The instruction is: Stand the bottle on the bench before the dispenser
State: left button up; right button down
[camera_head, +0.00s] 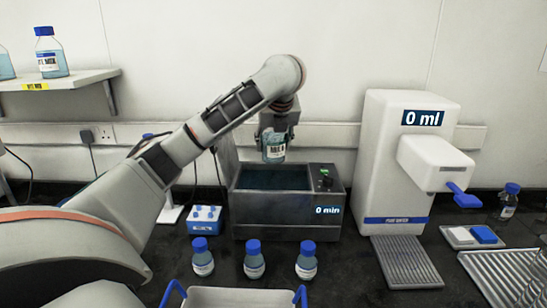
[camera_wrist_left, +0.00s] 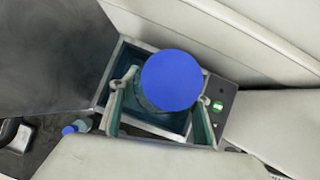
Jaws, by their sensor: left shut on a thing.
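My left gripper (camera_head: 275,128) is shut on a clear bottle (camera_head: 275,152) with a white label, held upright above the water bath. In the left wrist view the bottle's round blue cap (camera_wrist_left: 172,80) sits between the two fingers (camera_wrist_left: 160,112); in the head view the gripper hides the cap. The white dispenser (camera_head: 388,165) stands to the right of the bath and reads "0 ml". Its blue lever (camera_head: 464,196) juts out at the right, and a ribbed metal drip tray (camera_head: 406,262) lies in front of it. My right gripper is out of view.
The grey water bath (camera_head: 286,212), reading "0 min", stands below the held bottle. Several blue-capped bottles (camera_head: 254,262) stand before it, behind a pale tray (camera_head: 238,297). A blue rack (camera_head: 204,220) is left. A white tray with a blue pad (camera_head: 484,234) and another bottle (camera_head: 508,203) are right.

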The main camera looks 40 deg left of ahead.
pick_arm(q)
jog(key=shift+r, duration=1.5)
